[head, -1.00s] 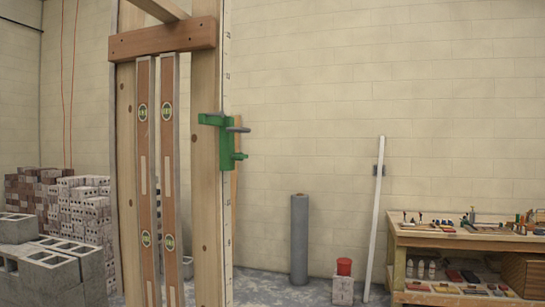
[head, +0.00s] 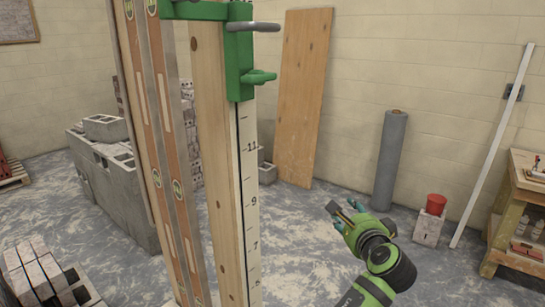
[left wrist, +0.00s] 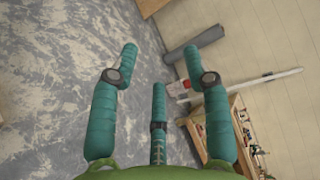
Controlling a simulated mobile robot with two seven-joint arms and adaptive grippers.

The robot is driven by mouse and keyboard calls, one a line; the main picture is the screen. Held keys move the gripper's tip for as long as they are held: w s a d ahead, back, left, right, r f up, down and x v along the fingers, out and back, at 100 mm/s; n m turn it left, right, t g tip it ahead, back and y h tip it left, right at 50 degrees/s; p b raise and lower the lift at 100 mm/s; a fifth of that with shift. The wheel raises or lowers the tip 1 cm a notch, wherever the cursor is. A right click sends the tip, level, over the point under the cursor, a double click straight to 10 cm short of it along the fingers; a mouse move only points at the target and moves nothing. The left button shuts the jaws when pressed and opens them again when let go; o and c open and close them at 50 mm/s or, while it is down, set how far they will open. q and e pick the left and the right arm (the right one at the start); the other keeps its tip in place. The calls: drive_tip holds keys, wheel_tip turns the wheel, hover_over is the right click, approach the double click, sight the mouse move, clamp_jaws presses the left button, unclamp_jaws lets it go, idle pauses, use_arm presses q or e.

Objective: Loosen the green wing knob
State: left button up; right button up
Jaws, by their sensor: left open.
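The green wing knob (head: 259,77) sticks out to the right from a green clamp bracket (head: 238,48) at the top of the head view. The bracket sits on a white measuring staff (head: 245,190) along a wooden post (head: 212,150). My left gripper (head: 345,213) is low and to the right of the knob, well apart from it. In the left wrist view its three teal fingers (left wrist: 160,62) are spread, with nothing between them. The knob is not in the left wrist view. My right gripper is not in view.
Two long spirit levels (head: 172,140) stand against the post's left side. A workbench (head: 525,205) is at right. Floor between is clear.

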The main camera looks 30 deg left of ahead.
sight(264, 77)
use_arm(q)
wheel_tip(264, 77, up, 13)
drive_tip(key=s+n+y, duration=0.2)
drive_tip(key=s, duration=0.1)
drive_tip(key=s+a+r+n+g+y+p, duration=0.1)
drive_tip(key=s+a+r+n+g+y, duration=0.15)
drive_tip(key=s+r, duration=0.7)
drive_tip(key=s+a+r+n+g+y+p, duration=0.2)
drive_tip(key=s+a+r+n, duration=0.15)
drive_tip(key=s+r, duration=0.65)
drive_tip(key=w+a+p, duration=0.2)
drive_tip(key=w+a, duration=0.1)
drive_tip(key=w+a+p, duration=0.1)
drive_tip(key=a, duration=0.1)
drive_tip(key=shift+w+r, duration=0.2)
drive_tip(key=shift+r, duration=0.05)
drive_tip(key=shift+w+d, duration=0.1)
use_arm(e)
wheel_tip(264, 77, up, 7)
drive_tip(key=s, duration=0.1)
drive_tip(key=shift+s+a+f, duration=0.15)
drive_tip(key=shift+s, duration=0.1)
use_arm(q)
clamp_jaws()
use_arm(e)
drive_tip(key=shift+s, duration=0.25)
